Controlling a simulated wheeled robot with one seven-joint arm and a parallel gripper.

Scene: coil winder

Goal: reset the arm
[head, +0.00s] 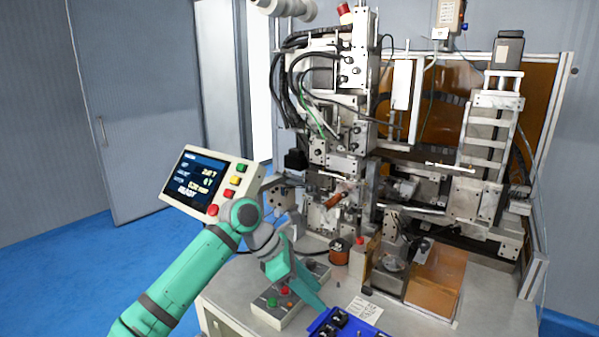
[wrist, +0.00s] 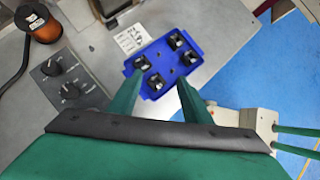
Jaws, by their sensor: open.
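My gripper (wrist: 160,80) is open, its two teal fingers apart with nothing between them. In the wrist view the fingers point toward a blue tray (wrist: 159,57) that holds several small black parts. The tray lies farther off than the fingertips, so the gripper looks clear of it. In the head view my teal arm rises from the lower left, bends beside the display panel and comes down toward the bench. The gripper (head: 312,298) there is over the bench near the button box, left of the blue tray (head: 318,326), which the lower frame edge cuts.
A display panel (head: 212,183) is close to my arm's bend. A button box (head: 290,305), a copper spool (head: 340,252), a paper label (head: 364,309) and a brown block (head: 436,280) are on the bench. Blue floor lies left.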

